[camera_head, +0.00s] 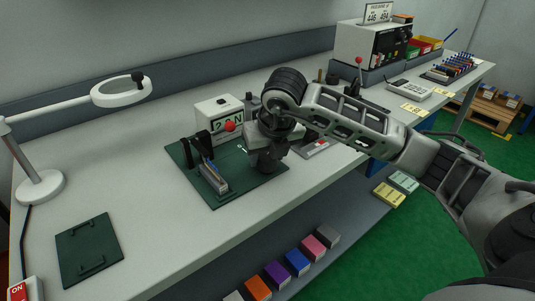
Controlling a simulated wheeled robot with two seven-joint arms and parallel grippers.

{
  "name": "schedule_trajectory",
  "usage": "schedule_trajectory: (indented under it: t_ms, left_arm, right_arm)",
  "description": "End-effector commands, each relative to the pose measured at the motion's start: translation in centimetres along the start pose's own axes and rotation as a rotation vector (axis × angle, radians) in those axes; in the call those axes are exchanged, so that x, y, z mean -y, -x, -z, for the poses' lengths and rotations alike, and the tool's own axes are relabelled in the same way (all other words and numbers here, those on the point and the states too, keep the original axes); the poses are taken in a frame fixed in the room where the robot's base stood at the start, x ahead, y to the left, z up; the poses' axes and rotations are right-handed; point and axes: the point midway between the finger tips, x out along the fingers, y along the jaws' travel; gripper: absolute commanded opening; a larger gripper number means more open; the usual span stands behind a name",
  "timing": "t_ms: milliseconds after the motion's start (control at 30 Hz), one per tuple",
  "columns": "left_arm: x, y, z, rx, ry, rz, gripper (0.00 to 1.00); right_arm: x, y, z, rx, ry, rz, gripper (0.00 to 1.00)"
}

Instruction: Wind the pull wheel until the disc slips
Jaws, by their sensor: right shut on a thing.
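A white box with a display reading about 2.0 N (220,112) stands at the back of a dark green base plate (239,196). A red ball (230,126) shows at its front. Black upright parts (198,147) stand at the plate's left; I cannot make out the disc among them. A grey block with a blue strip (212,179) lies in front of them. My right gripper (266,160) points down over the plate's right side, shut on the pull wheel, which its body hides. My left gripper is out of view.
A ring lamp (121,91) and a second green plate (89,249) are at the left of the bench. A white device box (373,46) and trays stand at the far right. Coloured boxes (277,274) sit on the lower shelf.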

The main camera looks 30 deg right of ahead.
Motion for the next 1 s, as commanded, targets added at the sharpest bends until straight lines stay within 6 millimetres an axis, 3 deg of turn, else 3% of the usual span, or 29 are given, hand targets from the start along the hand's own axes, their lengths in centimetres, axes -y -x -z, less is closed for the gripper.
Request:
schedule_trajectory:
  t_ms: [200,233,300,667,767,1000]
  left_arm:
    - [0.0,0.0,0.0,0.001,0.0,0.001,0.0]
    - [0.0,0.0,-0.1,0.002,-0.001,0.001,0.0]
    - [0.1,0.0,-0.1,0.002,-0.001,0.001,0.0]
    - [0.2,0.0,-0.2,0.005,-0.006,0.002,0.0]
    - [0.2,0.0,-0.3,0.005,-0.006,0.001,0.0]
    - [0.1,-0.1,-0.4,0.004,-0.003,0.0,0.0]
  right_arm:
    - [0.0,0.1,-0.1,0.004,0.0,-0.001,0.23]
    - [0.0,0.1,-0.1,0.004,0.0,-0.001,0.54]
    - [0.0,0.1,-0.1,0.003,0.0,-0.001,0.68]
    - [0.0,0.6,-0.1,0.003,0.001,-0.001,0.68]
    - [0.0,1.9,-0.1,0.005,0.001,-0.001,0.68]
    - [0.0,7.5,-0.2,0.008,0.003,-0.002,0.68]
